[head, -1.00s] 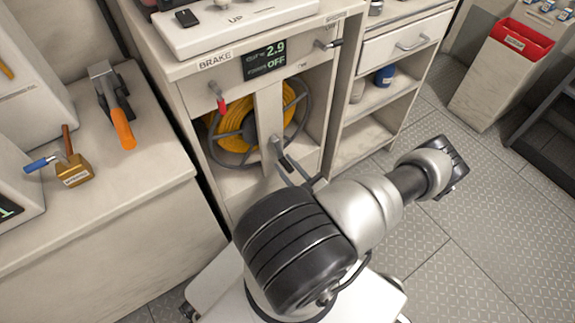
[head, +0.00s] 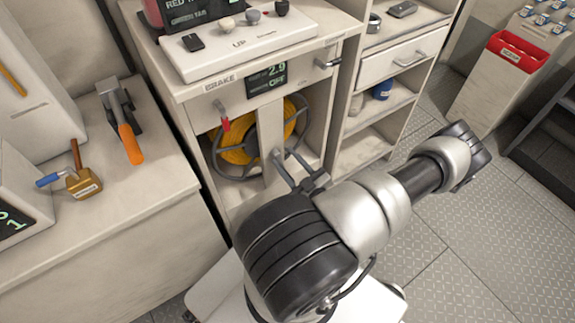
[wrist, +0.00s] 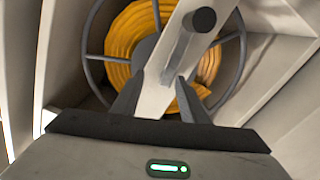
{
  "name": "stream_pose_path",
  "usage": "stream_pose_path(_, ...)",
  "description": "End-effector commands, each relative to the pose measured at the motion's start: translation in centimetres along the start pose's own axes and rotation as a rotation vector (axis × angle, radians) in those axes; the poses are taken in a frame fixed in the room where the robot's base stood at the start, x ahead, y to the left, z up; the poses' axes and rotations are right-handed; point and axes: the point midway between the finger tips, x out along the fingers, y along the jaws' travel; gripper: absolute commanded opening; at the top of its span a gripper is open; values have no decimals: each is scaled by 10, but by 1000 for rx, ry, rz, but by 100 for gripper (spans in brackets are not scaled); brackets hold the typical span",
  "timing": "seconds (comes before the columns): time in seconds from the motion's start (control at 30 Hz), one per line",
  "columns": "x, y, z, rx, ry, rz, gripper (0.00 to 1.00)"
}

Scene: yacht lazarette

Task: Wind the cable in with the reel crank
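The reel (head: 216,157), wound with yellow cable (head: 236,153), sits in the open cabinet bay behind a pale upright post. The reel (wrist: 236,62) and cable (wrist: 124,35) also show in the wrist view. A dark crank handle (head: 278,157) stands out in front of the post; in the wrist view the handle (wrist: 196,32) points towards the camera. My gripper (head: 301,174) is close to the handle, just below and right of it. In the wrist view my gripper (wrist: 158,86) is open, with the handle beyond its fingertips and not clasped. Any contact is unclear.
A red-handled brake lever (head: 225,122) hangs left of the post. The display (head: 267,79) reads 2.9 and OFF. A bench at left holds an orange-handled tool (head: 129,143) and a brass padlock-like block (head: 83,185). Open floor (head: 450,230) lies at right.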

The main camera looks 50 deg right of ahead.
Motion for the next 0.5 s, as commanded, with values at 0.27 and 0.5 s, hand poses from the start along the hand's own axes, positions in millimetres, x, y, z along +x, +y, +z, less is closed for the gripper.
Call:
stream_pose_path(0.27, 0, 4, -5, -2, 2, 5, 38)
stream_pose_path(0.5, -5, 3, -4, -1, 1, 3, 38)
